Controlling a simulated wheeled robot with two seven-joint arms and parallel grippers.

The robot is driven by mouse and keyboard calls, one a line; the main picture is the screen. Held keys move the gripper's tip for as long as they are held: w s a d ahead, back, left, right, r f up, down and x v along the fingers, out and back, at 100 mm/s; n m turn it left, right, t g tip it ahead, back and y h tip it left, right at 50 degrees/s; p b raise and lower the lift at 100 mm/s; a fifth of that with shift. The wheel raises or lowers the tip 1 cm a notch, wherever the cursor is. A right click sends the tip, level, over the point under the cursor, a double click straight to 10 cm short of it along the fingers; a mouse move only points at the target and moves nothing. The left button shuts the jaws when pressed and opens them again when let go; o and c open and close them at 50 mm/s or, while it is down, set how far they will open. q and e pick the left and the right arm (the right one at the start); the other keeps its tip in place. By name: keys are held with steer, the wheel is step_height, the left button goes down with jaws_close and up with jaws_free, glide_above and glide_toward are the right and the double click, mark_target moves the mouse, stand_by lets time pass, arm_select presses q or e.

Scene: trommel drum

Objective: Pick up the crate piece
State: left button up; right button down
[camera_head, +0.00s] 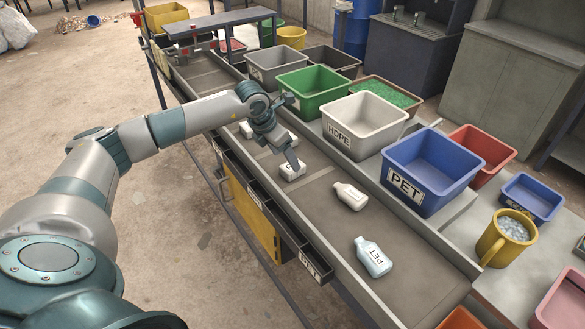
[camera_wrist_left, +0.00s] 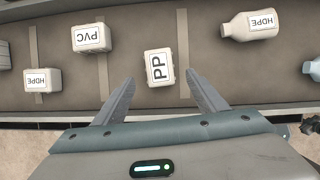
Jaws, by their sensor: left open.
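A small white block labelled PP (camera_head: 292,172) lies on the sorting belt (camera_head: 318,195); no piece is marked as a crate piece. My left gripper (camera_head: 291,155) is just above this block, pointing down. In the left wrist view the PP block (camera_wrist_left: 159,68) shows just past and between the two spread fingertips of my left gripper (camera_wrist_left: 158,80). The gripper is open and empty, and I cannot tell whether it touches the block. My right gripper is not in view.
A white HDPE bottle (camera_head: 350,196) and a pale blue PET bottle (camera_head: 374,257) lie nearer on the belt. A PVC block (camera_wrist_left: 91,37) and an HDPE block (camera_wrist_left: 42,81) lie beside the PP block. Bins, including a white HDPE bin (camera_head: 347,140) and blue PET bin (camera_head: 405,192), line the right side.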

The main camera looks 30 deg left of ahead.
arm_select(q)
steer(key=shift+w+d+f+p, duration=0.1)
steer(key=shift+w+f+p, duration=0.2)
steer(key=shift+p, duration=0.25)
steer(key=p+x, duration=0.2)
steer(key=x, duration=0.1)
steer(key=shift+w+d+f, duration=0.1)
steer(key=shift+w+f, duration=0.3)
steer(key=shift+f, duration=0.2)
steer(key=shift+c, duration=0.6)
steer(key=c, duration=1)
